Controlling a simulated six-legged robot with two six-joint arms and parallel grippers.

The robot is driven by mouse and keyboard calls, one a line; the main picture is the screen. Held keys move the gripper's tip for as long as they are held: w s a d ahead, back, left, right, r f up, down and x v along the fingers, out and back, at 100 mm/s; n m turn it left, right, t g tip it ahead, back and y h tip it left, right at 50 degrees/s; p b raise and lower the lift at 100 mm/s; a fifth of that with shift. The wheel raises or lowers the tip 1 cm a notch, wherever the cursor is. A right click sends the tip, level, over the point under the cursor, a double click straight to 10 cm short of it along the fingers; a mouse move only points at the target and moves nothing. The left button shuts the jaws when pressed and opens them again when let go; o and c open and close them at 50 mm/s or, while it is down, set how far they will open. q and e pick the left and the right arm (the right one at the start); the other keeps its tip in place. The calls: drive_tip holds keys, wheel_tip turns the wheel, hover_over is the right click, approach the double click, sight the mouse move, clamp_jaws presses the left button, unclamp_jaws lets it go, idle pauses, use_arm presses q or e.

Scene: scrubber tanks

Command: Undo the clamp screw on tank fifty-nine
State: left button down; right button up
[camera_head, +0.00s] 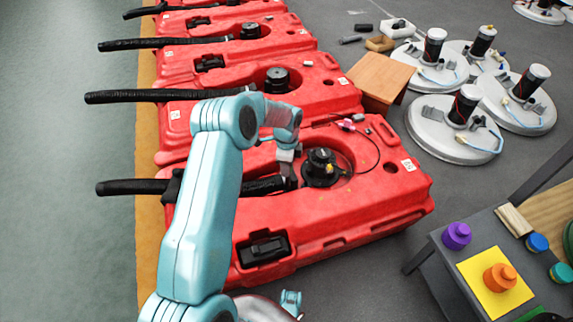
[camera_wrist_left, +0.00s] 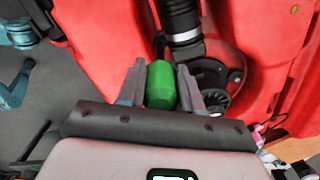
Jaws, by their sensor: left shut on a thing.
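The nearest red tank (camera_head: 330,222) lies in the lower middle of the head view. Its white label is too small to read. A black ribbed hose (camera_head: 135,188) runs in from the left to the black fitting (camera_head: 320,165) on top. A metal clamp band (camera_wrist_left: 186,37) circles the hose in the left wrist view. My left gripper (camera_head: 287,168) is over the hose end beside the fitting. In the left wrist view it is shut on a green handle (camera_wrist_left: 160,84), close beside the hose. A thin shaft seems to run on from the handle; its tip is unclear. My right gripper is not in view.
More red tanks (camera_head: 205,60) with hoses stand in a row behind. A dark table (camera_head: 440,262) with coloured knobs is at lower right. Floor at left is clear.

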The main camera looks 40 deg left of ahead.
use_arm(q)
drive_tip(key=shift+f, duration=0.1)
drive_tip(key=n+b, duration=0.1)
drive_tip(key=n, duration=0.4)
drive_tip(key=shift+f, duration=0.1)
drive_tip(key=n, duration=0.3)
drive_tip(key=shift+n+b, duration=0.3)
drive_tip(key=shift+b, duration=0.05)
drive_tip(key=shift+d+n, duration=0.1)
drive_tip(key=shift+n, duration=0.8)
drive_tip(key=n+b, duration=0.1)
drive_tip(key=n, duration=0.2)
drive_tip(key=shift+n, duration=0.3)
drive_tip(key=n+b, duration=0.1)
drive_tip(key=n, duration=0.5)
drive_tip(key=shift+d, duration=0.1)
drive_tip(key=shift+n, duration=0.4)
